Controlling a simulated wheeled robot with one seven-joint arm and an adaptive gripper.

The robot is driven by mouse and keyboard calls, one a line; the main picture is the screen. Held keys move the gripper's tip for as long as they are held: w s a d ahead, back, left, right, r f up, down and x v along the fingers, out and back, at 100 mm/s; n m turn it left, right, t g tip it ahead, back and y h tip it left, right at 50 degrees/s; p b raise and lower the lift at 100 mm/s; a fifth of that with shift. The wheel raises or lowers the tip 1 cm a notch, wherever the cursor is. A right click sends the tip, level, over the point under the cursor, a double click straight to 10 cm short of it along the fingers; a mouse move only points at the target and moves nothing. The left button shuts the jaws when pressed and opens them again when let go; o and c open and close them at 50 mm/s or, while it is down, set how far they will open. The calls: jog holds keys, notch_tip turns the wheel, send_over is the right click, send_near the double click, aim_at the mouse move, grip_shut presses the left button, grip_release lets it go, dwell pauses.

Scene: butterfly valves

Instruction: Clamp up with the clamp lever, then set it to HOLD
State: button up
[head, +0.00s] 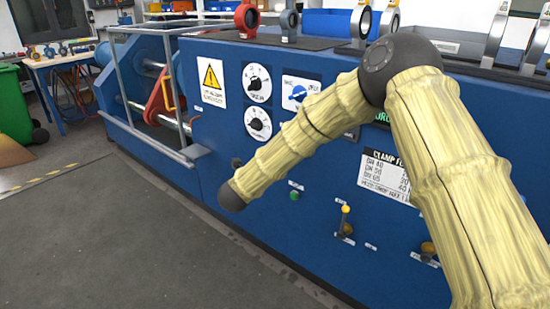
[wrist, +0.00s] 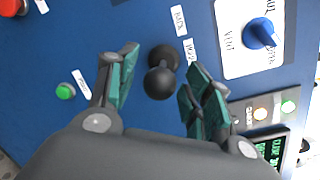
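In the wrist view a black ball-ended lever (wrist: 160,80) stands out from the blue panel, and I take it to be the clamp lever. Two small white labels sit beside it; the nearer one (wrist: 190,50) seems to read HOLD. My gripper (wrist: 164,60) is open, with one green-padded finger on each side of the lever. The fingers look apart from the ball. In the head view my forearm covers this part of the panel, so lever and fingers are hidden there.
A blue selector knob (head: 297,92) on a white plate and a green button (head: 294,195) flank the lever area. Yellow-knobbed levers (head: 346,210) stick out low on the panel. Two black dials (head: 258,84) are at left. Floor (head: 120,240) is clear in front.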

jog(key=shift+s+a, duration=0.1)
jog(key=v, duration=1.1)
jog(key=shift+s+a, duration=0.15)
jog(key=shift+s, duration=0.2)
